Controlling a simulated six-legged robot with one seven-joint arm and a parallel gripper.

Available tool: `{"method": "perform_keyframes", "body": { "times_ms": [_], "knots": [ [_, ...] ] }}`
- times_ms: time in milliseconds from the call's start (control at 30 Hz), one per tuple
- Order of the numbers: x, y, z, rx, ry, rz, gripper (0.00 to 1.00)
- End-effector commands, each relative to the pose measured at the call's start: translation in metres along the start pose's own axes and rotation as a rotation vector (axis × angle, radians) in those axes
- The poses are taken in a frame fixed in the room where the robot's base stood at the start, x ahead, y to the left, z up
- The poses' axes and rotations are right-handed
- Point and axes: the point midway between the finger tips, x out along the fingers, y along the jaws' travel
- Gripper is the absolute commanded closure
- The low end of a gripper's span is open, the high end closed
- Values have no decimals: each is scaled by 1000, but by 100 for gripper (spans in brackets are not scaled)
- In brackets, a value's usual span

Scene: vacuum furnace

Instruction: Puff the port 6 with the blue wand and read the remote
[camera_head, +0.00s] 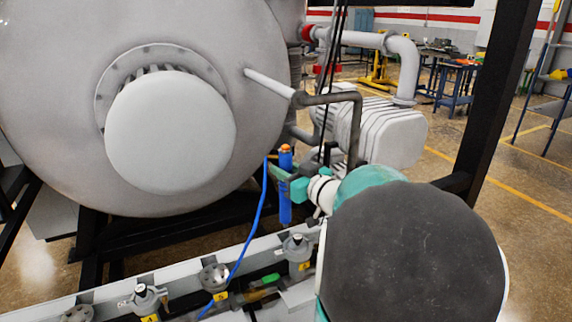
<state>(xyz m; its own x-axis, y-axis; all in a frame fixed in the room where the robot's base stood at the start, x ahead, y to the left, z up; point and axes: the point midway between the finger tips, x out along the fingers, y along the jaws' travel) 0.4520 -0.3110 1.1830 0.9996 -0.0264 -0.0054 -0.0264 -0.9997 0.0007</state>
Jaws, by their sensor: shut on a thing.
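The blue wand (285,205) is upright, a blue cylinder with an orange top and a small brass-coloured tip pointing left. My gripper (286,181), with teal fingers, is shut on the wand's upper part. A blue hose (257,222) curves from the wand's tip area down to the rail. Metal port fittings with small yellow number tags line the rail. The rightmost visible one (298,250) is just below the wand, its tag apparently 6 but too small to be sure. The wand looks above and apart from it. I cannot make out a remote.
A big grey furnace vessel (60,90) with a round white cover (170,132) fills the left. A white ribbed unit (385,135) and bent pipes stand behind my gripper. A black post (495,100) rises at right.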

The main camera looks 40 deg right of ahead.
Motion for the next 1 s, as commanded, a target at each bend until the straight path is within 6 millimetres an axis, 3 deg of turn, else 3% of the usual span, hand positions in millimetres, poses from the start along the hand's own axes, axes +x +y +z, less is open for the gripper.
{"method": "perform_keyframes", "body": {
  "times_ms": [1000],
  "knots": [
    [2, 0, 55, 1, 1, 0, 100]
  ]
}}
